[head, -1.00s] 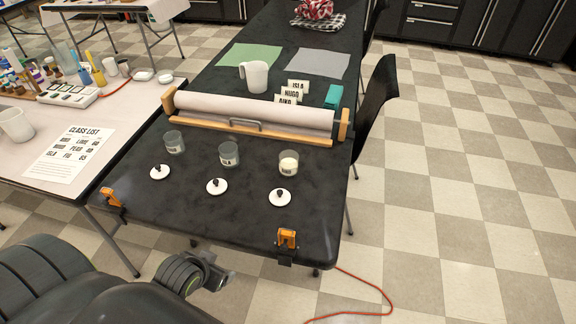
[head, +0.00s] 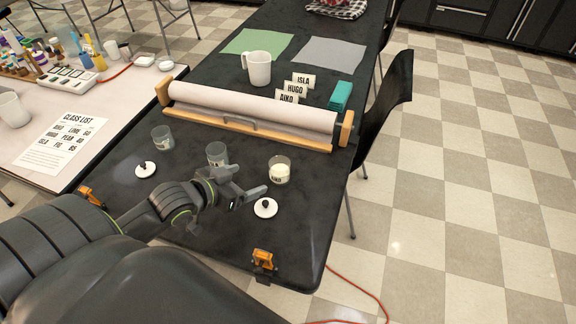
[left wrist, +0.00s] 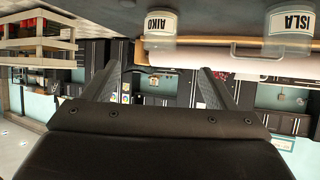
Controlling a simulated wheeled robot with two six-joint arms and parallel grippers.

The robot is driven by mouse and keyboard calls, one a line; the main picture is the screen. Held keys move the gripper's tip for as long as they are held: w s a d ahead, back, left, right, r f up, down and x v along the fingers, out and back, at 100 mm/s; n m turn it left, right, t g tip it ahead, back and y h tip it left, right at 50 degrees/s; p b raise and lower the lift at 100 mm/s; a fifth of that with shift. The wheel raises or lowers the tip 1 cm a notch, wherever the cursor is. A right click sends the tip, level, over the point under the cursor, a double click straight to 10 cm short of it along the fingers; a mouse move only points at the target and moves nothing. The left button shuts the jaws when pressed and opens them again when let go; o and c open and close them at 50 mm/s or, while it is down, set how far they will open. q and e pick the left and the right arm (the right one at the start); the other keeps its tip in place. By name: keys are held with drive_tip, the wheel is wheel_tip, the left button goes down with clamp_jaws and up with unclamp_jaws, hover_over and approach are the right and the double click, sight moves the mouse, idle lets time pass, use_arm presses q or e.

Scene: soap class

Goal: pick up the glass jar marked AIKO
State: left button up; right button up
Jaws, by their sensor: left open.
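Three small glass jars stand in a row on the black table (head: 312,205). The right jar (head: 279,172) holds something cream-white; the wrist view shows the jar labelled AIKO (left wrist: 160,24) beside the jar labelled ISLA (left wrist: 290,24), with the picture upside down. The ISLA jar is the middle one (head: 216,152), partly behind my gripper. The left jar (head: 162,138) has a label too small to read. My left gripper (head: 248,181) is open and empty, its fingers pointing toward the AIKO jar, short of it. My right gripper is not in view.
White lids with dark knobs lie in front: one at left (head: 146,170), one at right (head: 265,208). A paper roll in a wooden holder (head: 250,108) lies behind the jars. Name cards (head: 295,88), a white pitcher (head: 259,69) and orange clamps (head: 263,257) are also on the table.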

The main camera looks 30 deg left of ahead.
sight(272, 171)
use_arm(q)
drive_tip(key=x, duration=0.5)
drive_tip(key=shift+w+d+f+b, duration=0.1)
drive_tip(key=shift+w+f+b, duration=0.1)
drive_tip(key=shift+w+b, duration=0.15)
drive_tip(key=x, duration=0.4)
drive_tip(key=shift+w+f, duration=0.1)
drive_tip(key=shift+w, duration=0.05)
drive_tip(key=shift+w+f, duration=0.2)
drive_tip(key=shift+w, duration=0.2)
drive_tip(key=shift+x, duration=2.65)
drive_tip(key=shift+r, duration=0.2)
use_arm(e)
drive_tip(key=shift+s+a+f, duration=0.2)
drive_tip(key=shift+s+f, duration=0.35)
use_arm(q)
drive_tip(key=c, duration=1.2)
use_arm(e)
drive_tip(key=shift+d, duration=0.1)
